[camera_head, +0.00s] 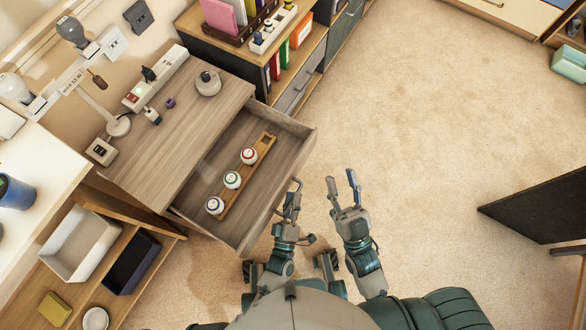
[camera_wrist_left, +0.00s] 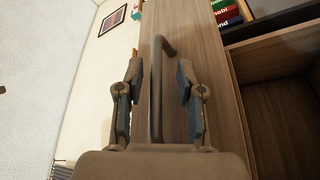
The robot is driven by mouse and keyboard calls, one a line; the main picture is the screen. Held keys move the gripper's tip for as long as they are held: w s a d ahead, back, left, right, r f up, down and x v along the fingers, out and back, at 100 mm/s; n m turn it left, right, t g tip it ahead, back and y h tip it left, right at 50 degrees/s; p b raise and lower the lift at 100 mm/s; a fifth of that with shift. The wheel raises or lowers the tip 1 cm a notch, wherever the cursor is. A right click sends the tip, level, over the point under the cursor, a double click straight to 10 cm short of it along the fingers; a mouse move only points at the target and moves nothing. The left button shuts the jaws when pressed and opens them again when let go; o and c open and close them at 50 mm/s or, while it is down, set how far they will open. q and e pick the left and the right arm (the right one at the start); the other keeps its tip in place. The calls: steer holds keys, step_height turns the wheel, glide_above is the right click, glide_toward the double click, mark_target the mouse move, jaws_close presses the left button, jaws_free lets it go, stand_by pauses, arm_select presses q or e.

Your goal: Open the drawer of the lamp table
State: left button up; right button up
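The lamp table (camera_head: 190,125) has a grey-brown wooden top, and its drawer (camera_head: 285,163) is pulled well out toward me. Inside the drawer is a wooden rack (camera_head: 262,150) with three white round pieces. My left gripper (camera_head: 294,190) is at the drawer's front. In the left wrist view, the dark handle (camera_wrist_left: 157,90) runs between the two fingers of my left gripper (camera_wrist_left: 160,85), with gaps on both sides, so the gripper is open around it. The handle is mostly hidden by my gripper in the head view. My right gripper (camera_head: 342,190) is open and empty, right of the left one.
A lamp (camera_head: 118,126), a power strip (camera_head: 160,75) and a round grey item (camera_head: 208,82) stand on the table. A shelf with a white bin (camera_head: 82,243) is at the left, and a cabinet with binders (camera_head: 301,30) is behind.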

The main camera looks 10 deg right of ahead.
arm_select(q)
steer(key=v, duration=0.7)
steer(key=shift+s, duration=0.25)
steer(key=shift+f, duration=0.1)
